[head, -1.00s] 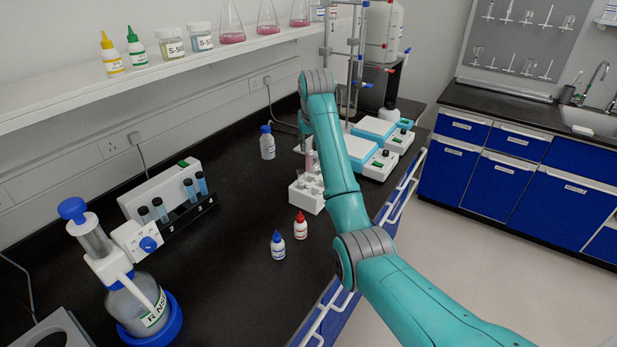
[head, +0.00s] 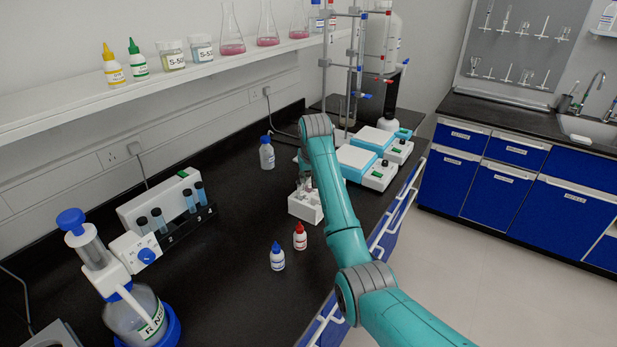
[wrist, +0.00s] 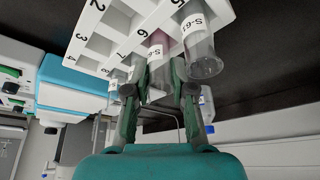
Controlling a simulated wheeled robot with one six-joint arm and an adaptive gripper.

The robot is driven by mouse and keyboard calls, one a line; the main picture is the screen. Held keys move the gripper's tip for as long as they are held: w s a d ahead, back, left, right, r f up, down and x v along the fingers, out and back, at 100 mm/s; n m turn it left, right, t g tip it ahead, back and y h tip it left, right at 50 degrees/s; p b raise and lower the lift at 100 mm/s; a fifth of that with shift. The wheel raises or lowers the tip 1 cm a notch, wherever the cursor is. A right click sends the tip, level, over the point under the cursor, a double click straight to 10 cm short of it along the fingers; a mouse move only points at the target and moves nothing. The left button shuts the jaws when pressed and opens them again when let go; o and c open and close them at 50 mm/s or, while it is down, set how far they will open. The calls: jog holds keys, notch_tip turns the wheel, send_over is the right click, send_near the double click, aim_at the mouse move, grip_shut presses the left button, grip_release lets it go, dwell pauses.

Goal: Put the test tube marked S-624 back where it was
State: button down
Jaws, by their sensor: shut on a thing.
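My gripper (wrist: 159,72) is shut on a test tube with pinkish contents (wrist: 158,45). Its label shows "S-6" and the rest is not readable. The held tube is upright at the white numbered rack (wrist: 97,43), close to the printed 6; I cannot tell whether it is fully seated. A clear tube (wrist: 204,58), also labelled "S-6…", stands beside it near the 5.
A red-capped bottle (head: 300,238) and a blue-capped bottle (head: 278,258) stand just in front of the rack. A larger blue-capped bottle (head: 267,153) is behind it. Blue-and-white hotplates (head: 357,160) stand to the right. Bench left of the rack is clear.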

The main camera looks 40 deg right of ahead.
jog(key=c, duration=1)
grip_release()
jog(key=v, duration=1.2)
jog(key=shift+r, duration=0.2)
